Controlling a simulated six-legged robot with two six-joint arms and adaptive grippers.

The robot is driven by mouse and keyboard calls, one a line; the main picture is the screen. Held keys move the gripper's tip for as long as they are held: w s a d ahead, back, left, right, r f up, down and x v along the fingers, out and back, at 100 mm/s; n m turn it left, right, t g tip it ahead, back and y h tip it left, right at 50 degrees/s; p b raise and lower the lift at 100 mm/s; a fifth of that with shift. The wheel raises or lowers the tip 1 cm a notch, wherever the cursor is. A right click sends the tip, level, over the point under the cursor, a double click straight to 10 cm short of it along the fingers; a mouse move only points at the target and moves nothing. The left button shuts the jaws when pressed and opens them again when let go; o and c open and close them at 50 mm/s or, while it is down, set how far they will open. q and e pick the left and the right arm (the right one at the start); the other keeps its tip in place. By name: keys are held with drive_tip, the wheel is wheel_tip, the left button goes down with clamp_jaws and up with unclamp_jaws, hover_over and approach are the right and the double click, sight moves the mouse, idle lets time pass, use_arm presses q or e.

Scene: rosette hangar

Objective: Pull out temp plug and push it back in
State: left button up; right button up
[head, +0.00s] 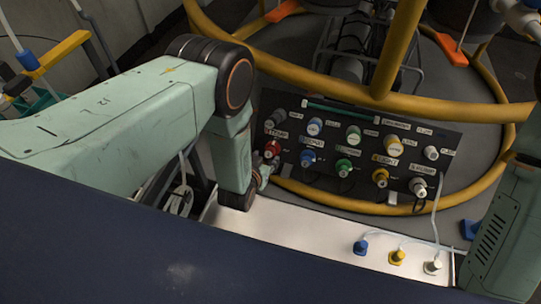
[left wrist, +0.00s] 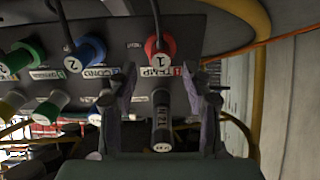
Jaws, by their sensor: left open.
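The temp plug is red (head: 272,148), seated in the lower row at the left end of the dark panel (head: 461,163). In the left wrist view the red plug (left wrist: 160,46) bears a 1, with a dark cable rising from it and a TEMP label beside it. My left gripper (head: 264,172) is close to the red plug in the head view. In the left wrist view my left gripper (left wrist: 160,76) is open, its fingertips on either side of the TEMP label, apart from the red plug. A dark grey connector (left wrist: 161,122) shows between the fingers, further down the picture. My right gripper is out of view.
Blue (head: 308,157), green (head: 344,167), yellow (head: 380,177) and white (head: 418,187) connectors sit close by on the panel. Yellow tubing (head: 310,77) curves around it. Loose blue, yellow and white plugs stand on the white ledge (head: 310,237) in front.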

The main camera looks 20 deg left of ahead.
sight(269, 154)
use_arm(q)
drive_tip(key=shift+b+x, duration=2.15)
drive_tip(key=shift+x, duration=0.65)
drive_tip(key=shift+a, duration=0.1)
drive_tip(key=shift+c, duration=0.3)
clamp_jaws()
drive_tip(key=shift+r, duration=0.1)
